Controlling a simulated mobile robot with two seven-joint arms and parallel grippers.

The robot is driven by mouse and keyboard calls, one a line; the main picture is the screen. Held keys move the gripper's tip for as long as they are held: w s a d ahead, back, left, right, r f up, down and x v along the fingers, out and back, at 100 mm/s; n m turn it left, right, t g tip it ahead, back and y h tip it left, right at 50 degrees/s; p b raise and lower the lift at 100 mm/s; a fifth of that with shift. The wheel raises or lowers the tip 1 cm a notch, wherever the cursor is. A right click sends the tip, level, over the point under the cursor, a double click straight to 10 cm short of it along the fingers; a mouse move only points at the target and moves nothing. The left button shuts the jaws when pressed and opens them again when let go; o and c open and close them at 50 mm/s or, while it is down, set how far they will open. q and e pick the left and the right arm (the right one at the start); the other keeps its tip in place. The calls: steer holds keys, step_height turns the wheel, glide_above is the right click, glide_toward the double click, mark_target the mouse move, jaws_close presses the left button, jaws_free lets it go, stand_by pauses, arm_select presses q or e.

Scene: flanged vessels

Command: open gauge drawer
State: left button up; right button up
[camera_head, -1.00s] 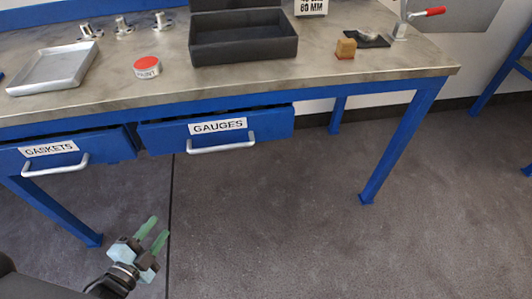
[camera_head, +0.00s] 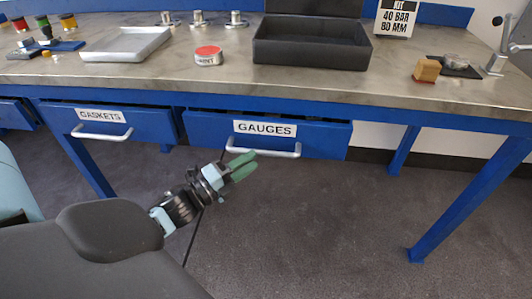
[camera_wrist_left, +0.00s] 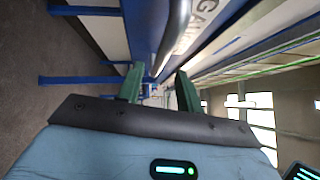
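The blue gauge drawer (camera_head: 325,138) carries a white GAUGES label (camera_head: 265,128) and a pale bar handle (camera_head: 280,153). A dark gap shows above its front; how far out it stands is hard to tell. My left gripper (camera_head: 244,165) has green fingers, held apart and empty, just below the left part of the handle in the head view. In the left wrist view, the handle (camera_wrist_left: 177,32) runs down from the top towards the gap between the open fingers (camera_wrist_left: 159,84). No contact with it is clear. My right gripper is out of view.
The GASKETS drawer (camera_head: 155,124) with its own handle is to the left. The worktop (camera_head: 225,85) above holds a grey tray (camera_head: 125,44), a red-topped paint tin (camera_head: 208,56) and a black box (camera_head: 310,42). A blue table leg (camera_head: 470,200) stands at right; the floor between is clear.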

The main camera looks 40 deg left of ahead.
mark_target(264, 151)
arm_select(q)
steer(key=shift+x, duration=2.8)
steer(key=shift+c, duration=0.5)
jaws_close()
